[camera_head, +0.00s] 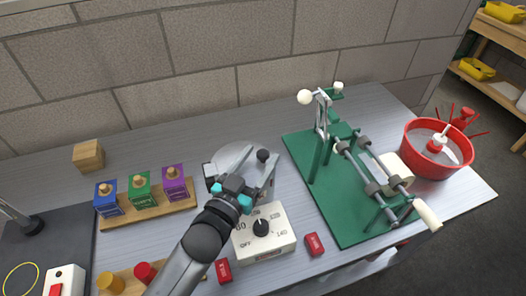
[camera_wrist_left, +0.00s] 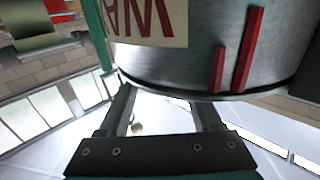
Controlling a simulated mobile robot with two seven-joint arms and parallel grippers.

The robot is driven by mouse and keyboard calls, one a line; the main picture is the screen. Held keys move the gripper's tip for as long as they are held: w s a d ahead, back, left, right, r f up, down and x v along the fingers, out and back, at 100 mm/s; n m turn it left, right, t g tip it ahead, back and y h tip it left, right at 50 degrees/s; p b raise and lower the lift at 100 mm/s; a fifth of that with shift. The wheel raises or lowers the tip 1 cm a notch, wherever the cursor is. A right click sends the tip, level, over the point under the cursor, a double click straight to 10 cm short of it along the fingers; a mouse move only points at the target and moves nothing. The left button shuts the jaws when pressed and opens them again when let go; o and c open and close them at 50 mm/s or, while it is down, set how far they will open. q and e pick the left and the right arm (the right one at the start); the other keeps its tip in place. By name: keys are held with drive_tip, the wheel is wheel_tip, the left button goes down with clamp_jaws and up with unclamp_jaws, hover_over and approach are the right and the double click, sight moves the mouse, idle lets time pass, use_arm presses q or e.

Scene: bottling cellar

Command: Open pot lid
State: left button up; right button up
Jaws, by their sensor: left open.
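The pot (camera_head: 229,154) is a round grey metal vessel behind my left gripper in the head view, and its near side is largely hidden. A black knob (camera_head: 263,155) shows beside the fingers; I cannot tell whether they touch it. In the left wrist view a large shiny metal cylinder, apparently the pot (camera_wrist_left: 170,62), fills the top, with an upside-down red-lettered label and two red bars. My left gripper (camera_head: 259,166) is open at the pot. Its two spread fingers (camera_wrist_left: 165,108) show below the cylinder with nothing gripped. My right gripper is not in view.
A white control box with a dial (camera_head: 278,241) stands in front of the pot. A green base with a lever machine (camera_head: 300,162) is to the right, then a red basin (camera_head: 462,163). A wooden rack (camera_head: 150,213) holds coloured blocks at left. Small red blocks (camera_head: 314,244) lie near the front edge.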

use_arm(q)
drive_tip(key=shift+x, duration=1.1)
clamp_jaws()
idle(0.8)
